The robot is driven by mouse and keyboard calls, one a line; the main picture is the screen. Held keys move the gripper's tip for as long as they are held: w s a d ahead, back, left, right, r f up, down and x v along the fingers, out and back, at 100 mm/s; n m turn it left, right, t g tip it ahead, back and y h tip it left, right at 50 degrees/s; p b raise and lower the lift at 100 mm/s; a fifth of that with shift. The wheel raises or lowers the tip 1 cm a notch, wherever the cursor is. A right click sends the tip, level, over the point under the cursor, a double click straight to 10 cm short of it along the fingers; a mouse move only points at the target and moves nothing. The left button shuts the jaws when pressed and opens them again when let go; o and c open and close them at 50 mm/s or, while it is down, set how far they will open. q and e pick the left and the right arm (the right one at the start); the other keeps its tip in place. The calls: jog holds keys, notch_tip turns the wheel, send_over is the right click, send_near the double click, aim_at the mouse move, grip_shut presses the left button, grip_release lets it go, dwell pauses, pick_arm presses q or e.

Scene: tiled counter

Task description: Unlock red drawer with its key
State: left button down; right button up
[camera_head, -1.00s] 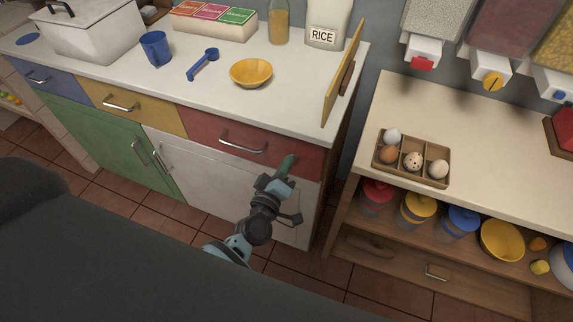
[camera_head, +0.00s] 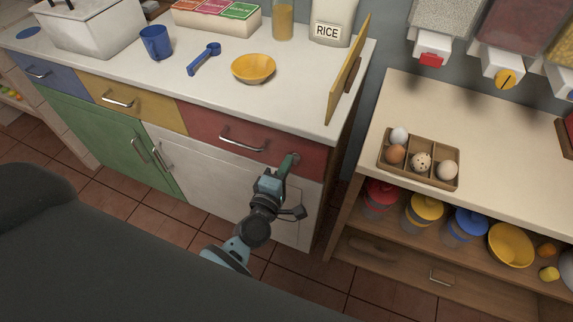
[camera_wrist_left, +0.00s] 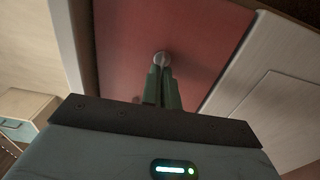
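The red drawer (camera_head: 215,122) is closed, under the counter's right end, with a metal bar handle (camera_head: 242,142). Its red front also fills the middle of the left wrist view (camera_wrist_left: 125,45). A round silver lock (camera_wrist_left: 162,58) sits on that front. My left gripper (camera_head: 290,162) points at the drawer's right part. In the left wrist view its green fingers (camera_wrist_left: 163,85) are close together with their tips at the lock. I cannot make out the key; anything between the fingertips is hidden. My right gripper is not in view.
A yellow bowl (camera_head: 253,68), a blue scoop (camera_head: 204,59) and a blue cup (camera_head: 155,43) stand on the countertop. A wooden board (camera_head: 346,72) rises at its right end. A lower counter with an egg tray (camera_head: 393,170) stands to the right.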

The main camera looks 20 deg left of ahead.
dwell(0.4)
pick_arm(q)
jog(key=c, duration=1.7)
grip_release()
jog(key=s, duration=0.7)
jog(key=shift+s+a, duration=0.1)
jog(key=shift+s, duration=0.3)
